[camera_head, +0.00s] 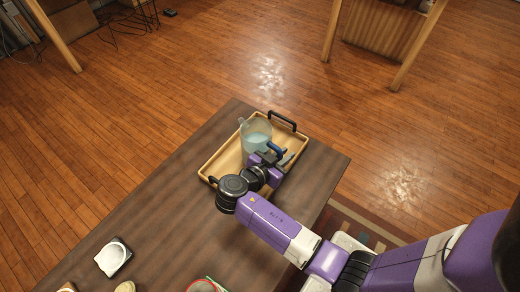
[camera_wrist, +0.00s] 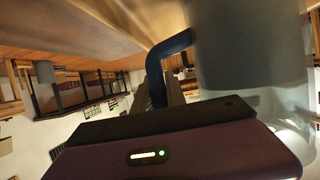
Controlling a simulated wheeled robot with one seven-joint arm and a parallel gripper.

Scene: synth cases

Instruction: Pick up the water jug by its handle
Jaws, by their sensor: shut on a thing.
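The water jug (camera_head: 254,133) is a translucent pale vessel with bluish contents and a blue handle (camera_head: 276,149) on its right side. It stands in a wooden tray (camera_head: 217,162) on the dark table. My gripper (camera_head: 279,157) is at the handle, to the right of the jug body. In the wrist view, the dark blue handle (camera_wrist: 163,58) runs down between my fingers, which are shut on it. The jug body (camera_wrist: 250,50) fills the right of that view. I cannot tell whether the jug's base touches the tray.
The tray has black handles at its far (camera_head: 283,120) and near ends. Open wooden floor lies beyond.

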